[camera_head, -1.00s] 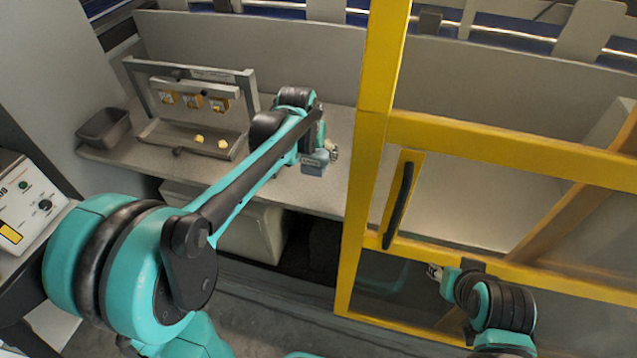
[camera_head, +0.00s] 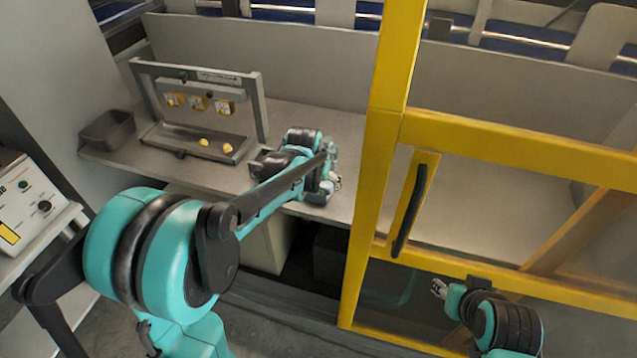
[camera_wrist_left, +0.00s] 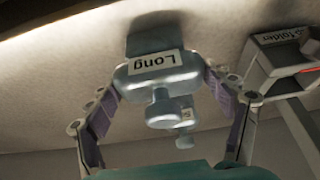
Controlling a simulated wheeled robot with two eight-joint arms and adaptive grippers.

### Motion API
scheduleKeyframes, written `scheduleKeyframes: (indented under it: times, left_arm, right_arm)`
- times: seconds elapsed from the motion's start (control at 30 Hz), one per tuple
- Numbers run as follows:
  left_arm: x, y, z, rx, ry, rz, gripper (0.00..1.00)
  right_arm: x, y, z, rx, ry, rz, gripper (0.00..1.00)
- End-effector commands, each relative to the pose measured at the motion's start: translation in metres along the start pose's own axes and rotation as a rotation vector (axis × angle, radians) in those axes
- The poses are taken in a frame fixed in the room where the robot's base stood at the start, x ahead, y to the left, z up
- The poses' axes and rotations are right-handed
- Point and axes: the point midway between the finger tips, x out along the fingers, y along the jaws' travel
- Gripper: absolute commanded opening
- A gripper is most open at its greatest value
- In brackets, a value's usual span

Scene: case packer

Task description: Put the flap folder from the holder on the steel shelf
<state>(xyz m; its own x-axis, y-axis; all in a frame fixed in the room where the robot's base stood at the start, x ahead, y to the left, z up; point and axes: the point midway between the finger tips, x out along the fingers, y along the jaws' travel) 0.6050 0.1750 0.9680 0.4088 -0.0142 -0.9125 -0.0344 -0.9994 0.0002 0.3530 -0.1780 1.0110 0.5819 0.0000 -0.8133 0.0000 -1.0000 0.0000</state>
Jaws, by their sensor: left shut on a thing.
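My left gripper (camera_wrist_left: 167,88) is shut on a blue-grey piece with a round knob and a white label reading "Long" (camera_wrist_left: 155,62), which I take for the flap folder. One finger is on each side of it. A second small knob and a label starting with "S" show below it in the wrist view. In the head view the left gripper (camera_head: 331,181) is low over the front of the grey shelf (camera_head: 345,140). A holder (camera_wrist_left: 268,62) labelled "folder" stands apart at the right of the wrist view. My right gripper (camera_head: 439,288) is small, by the yellow frame.
A yellow-framed guard door (camera_head: 372,200) with a black handle stands right of the left gripper. A metal frame with yellow-marked parts and a tray (camera_head: 195,140) stands on the shelf at the left, beside a dark grey bin (camera_head: 107,130). A control box (camera_head: 30,205) is at far left.

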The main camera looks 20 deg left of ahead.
Motion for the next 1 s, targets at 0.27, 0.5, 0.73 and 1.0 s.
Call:
scheduleKeyframes:
  times: [0.27,0.5,0.73,1.0]
  left_arm:
    - [0.002,0.000,0.001,0.000,0.000,0.000,1.00]
    - [0.001,0.000,0.001,0.000,0.000,0.000,1.00]
    - [-0.029,0.000,-0.001,0.000,0.000,0.000,1.00]
    - [-0.089,0.000,-0.001,0.000,0.000,0.000,1.00]
  right_arm:
    - [0.001,0.000,0.001,0.000,0.000,0.000,0.40]
    - [0.001,0.000,0.001,0.000,0.000,0.000,0.40]
    - [-0.010,0.000,-0.007,0.000,0.000,0.000,0.40]
    - [-0.027,0.000,-0.019,0.000,0.000,0.000,0.40]
